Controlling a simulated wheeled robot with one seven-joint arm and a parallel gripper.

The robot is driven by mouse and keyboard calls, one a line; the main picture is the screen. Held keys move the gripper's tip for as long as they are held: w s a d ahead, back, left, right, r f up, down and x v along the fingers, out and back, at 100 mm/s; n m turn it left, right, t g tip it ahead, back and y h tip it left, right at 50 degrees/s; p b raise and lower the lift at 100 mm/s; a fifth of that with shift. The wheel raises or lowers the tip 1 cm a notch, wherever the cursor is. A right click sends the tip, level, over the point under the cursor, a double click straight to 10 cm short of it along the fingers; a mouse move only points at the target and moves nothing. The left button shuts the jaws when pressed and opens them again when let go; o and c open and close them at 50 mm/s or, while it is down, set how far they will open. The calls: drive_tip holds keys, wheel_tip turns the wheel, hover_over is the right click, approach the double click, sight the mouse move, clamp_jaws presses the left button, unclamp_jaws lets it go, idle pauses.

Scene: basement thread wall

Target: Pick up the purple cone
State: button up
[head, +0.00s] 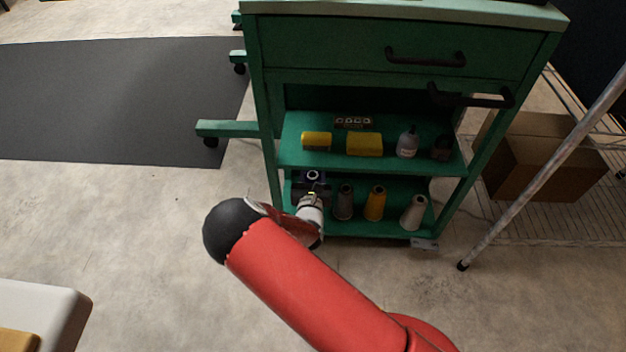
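On the lower shelf of the green cart stand a dark greyish cone (343,203), a yellow cone (375,204) and a pale cone (413,213), left to right. No cone shows a clear purple colour; the purple cone may be hidden behind my arm or hand. My gripper (312,178) is at the left end of the lower shelf, left of the greyish cone. It is dark and small here, and its fingers cannot be made out. I cannot tell whether it holds anything.
The green cart (400,45) has drawers with dark handles above. Its upper shelf (380,156) holds yellow blocks (364,144) and bottles (408,142). A wire rack with a cardboard box (540,168) stands at right. Floor at left is open, with a dark mat (110,100).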

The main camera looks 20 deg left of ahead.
drive_tip(key=p+v, duration=0.1)
drive_tip(key=v, duration=1.8)
drive_tip(key=shift+s+r, duration=0.35)
drive_tip(key=shift+s, duration=0.05)
